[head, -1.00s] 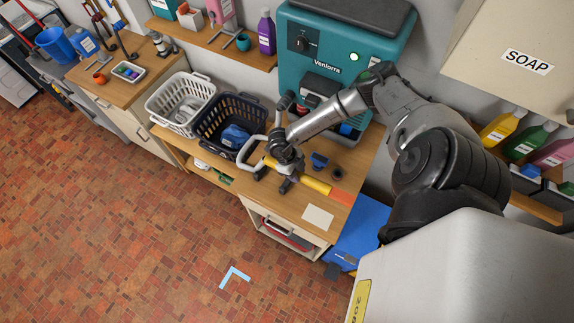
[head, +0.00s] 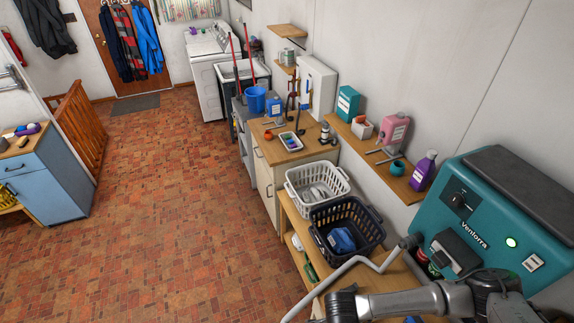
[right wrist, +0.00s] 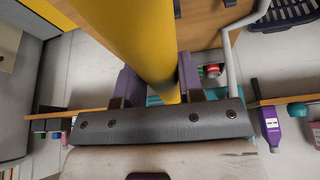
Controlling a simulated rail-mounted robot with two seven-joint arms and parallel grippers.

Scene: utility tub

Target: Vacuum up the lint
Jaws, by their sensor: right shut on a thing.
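My right gripper (right wrist: 162,82) is shut around a yellow tube (right wrist: 125,35), which sits between its two purple fingers in the right wrist view. In the head view my right arm reaches in along the bottom right edge, and its gripper end is cut off there. A teal machine marked Ventorra (head: 485,215) with a lit green light stands on the right. A light grey bent tube (head: 345,268) runs in front of it, beside the dark basket; it also shows in the right wrist view (right wrist: 230,75). I cannot make out any lint. My left gripper is out of view.
A dark basket (head: 318,222) with a blue item and a white basket (head: 295,192) stand on the wooden counter. A shelf (head: 398,185) with bottles hangs behind. A blue cabinet (head: 55,185) stands at left. The brick-patterned floor (head: 185,200) is open.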

